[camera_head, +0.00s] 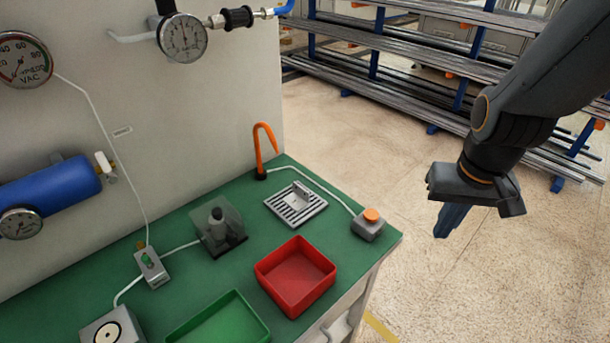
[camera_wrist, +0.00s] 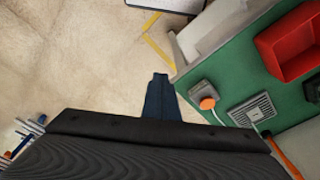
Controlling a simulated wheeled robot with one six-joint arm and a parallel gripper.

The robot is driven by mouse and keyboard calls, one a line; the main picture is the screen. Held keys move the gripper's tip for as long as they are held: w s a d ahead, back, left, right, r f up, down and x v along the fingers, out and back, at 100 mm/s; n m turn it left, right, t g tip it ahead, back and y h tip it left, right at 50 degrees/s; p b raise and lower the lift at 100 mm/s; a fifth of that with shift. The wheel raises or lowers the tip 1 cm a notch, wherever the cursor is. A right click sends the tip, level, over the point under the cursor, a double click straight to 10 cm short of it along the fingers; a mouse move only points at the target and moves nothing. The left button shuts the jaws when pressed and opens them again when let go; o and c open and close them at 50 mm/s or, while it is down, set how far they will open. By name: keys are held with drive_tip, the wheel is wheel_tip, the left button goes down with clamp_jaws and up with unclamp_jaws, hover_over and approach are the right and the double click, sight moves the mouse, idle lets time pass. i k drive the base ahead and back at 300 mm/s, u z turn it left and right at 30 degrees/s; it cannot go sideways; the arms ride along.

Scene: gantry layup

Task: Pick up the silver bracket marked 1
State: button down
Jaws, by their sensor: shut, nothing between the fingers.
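A small silver bracket (camera_head: 301,189) stands on a slotted grey plate (camera_head: 284,207) on the green bench, near its back right. I cannot read a mark on it. The plate also shows in the wrist view (camera_wrist: 242,116), where the bracket is too small to make out clearly. My gripper (camera_head: 448,220) is to the right of the bench, above the open floor and well apart from the bracket. Its blue fingers (camera_wrist: 160,84) are shut together with nothing between them and point down.
An orange-topped button box (camera_head: 369,223) and an orange hook (camera_head: 263,150) flank the plate. A red tray (camera_head: 267,276), a green tray (camera_head: 255,318) and a clear-covered fixture (camera_head: 219,230) stand nearby. A gauge wall borders the bench. Racks of bars (camera_head: 400,50) stand behind; floor between is clear.

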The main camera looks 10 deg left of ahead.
sight(299, 200)
drive_tip(key=u, duration=3.1)
drive_tip(key=k, duration=0.95)
drive_tip(key=z, duration=1.7)
drive_tip(key=i, duration=0.5)
drive_tip(key=z, duration=0.05)
